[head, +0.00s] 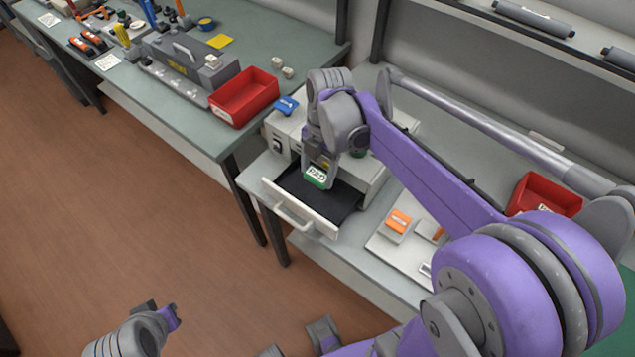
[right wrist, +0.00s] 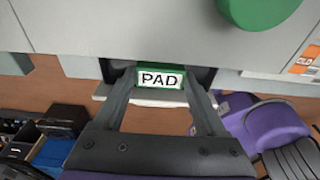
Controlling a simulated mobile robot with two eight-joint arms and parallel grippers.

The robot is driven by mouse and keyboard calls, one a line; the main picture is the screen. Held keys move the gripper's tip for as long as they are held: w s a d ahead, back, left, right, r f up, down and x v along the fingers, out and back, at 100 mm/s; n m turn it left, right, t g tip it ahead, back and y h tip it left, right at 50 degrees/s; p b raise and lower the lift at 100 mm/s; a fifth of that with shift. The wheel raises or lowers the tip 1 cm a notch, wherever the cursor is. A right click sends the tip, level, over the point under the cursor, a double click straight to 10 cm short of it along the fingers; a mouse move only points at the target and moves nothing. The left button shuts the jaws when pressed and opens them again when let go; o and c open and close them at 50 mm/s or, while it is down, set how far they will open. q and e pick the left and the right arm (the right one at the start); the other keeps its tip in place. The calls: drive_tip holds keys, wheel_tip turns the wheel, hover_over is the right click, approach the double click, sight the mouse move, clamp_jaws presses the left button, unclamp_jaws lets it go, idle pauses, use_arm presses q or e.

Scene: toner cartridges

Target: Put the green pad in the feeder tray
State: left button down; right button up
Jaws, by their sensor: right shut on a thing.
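The green pad (head: 316,178) has a white label reading PAD. My right gripper (head: 319,176) is shut on it and holds it over the open feeder tray (head: 335,229). The tray is a pulled-out drawer with a dark inside, a white front and a grey handle. In the right wrist view the pad (right wrist: 160,78) sits between the two fingertips of my right gripper (right wrist: 162,88). Whether the pad touches the tray floor cannot be told. My left gripper (head: 163,312) is low at the bottom left, away from the tray; its jaws are unclear.
The white machine (head: 372,186) stands behind the tray. A blue item (head: 287,105) lies on it. An orange-topped block (head: 398,222) lies on a white board to the right. Red bins stand on the left bench (head: 244,97) and at the right (head: 543,195).

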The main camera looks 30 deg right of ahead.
sight(317, 192)
drive_tip(key=shift+f, duration=2.8)
drive_tip(key=shift+f+b, duration=0.2)
drive_tip(key=shift+b, duration=0.15)
drive_tip(key=o, duration=1.3)
drive_tip(key=shift+c, duration=0.2)
drive_tip(key=shift+r, duration=0.1)
